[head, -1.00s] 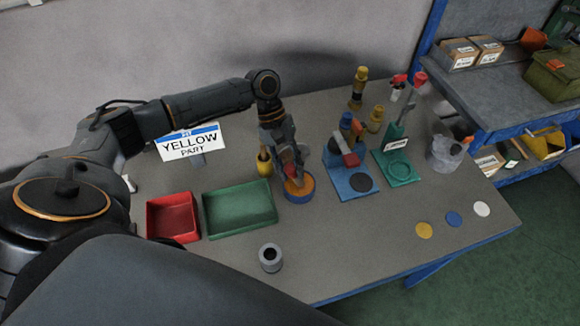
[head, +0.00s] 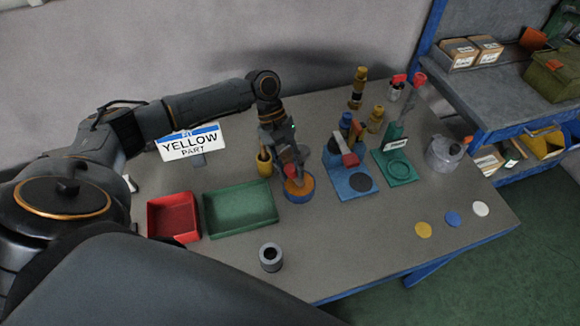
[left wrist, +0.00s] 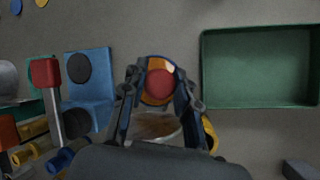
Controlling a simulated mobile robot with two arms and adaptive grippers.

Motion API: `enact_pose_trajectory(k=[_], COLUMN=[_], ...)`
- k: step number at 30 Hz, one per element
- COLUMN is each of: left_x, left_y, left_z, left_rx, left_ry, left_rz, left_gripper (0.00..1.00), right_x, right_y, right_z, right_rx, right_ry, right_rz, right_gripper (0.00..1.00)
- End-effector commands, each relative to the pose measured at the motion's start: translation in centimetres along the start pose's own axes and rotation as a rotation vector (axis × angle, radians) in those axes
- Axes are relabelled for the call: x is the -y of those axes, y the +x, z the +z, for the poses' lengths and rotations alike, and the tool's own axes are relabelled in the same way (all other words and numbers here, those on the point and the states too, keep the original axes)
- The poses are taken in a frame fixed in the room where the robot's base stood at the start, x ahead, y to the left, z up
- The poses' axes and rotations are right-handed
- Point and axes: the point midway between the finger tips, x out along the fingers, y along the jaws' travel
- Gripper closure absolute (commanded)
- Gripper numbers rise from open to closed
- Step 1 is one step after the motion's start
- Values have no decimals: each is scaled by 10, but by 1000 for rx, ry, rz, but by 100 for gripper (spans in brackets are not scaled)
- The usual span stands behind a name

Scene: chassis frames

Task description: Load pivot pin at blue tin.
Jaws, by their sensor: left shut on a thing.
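The blue tin (head: 299,196), a low round tin with an orange inside, stands on the table right of the green tray. My left gripper (head: 291,172) points down at it and is shut on a red round-topped part (head: 290,170), which may be the pivot pin. In the left wrist view the red part (left wrist: 160,84) sits between the two fingers, in front of the tin's orange inside (left wrist: 158,64). Its lower end is hidden, so I cannot tell whether it touches the tin. My right gripper is in neither view.
A red tray (head: 173,218) and a green tray (head: 240,210) lie left of the tin. Blue (head: 352,184) and green (head: 398,168) fixtures stand to the right. A grey cylinder (head: 271,257) is in front. A sign reads "YELLOW PART" (head: 191,142).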

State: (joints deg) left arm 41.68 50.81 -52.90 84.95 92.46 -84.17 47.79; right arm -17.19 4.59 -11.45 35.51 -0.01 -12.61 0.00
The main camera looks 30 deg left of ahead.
Motion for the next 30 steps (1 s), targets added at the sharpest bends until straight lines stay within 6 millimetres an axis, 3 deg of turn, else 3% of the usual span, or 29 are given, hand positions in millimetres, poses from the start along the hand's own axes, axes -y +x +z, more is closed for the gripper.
enact_pose_trajectory(k=[30], left_x=[2], left_y=[4], left_z=[1], left_rx=[5], left_ry=[-2], left_rz=[-5], left_gripper=[100], right_x=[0], right_y=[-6], right_z=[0], right_rx=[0], right_ry=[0], right_rz=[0], right_gripper=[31])
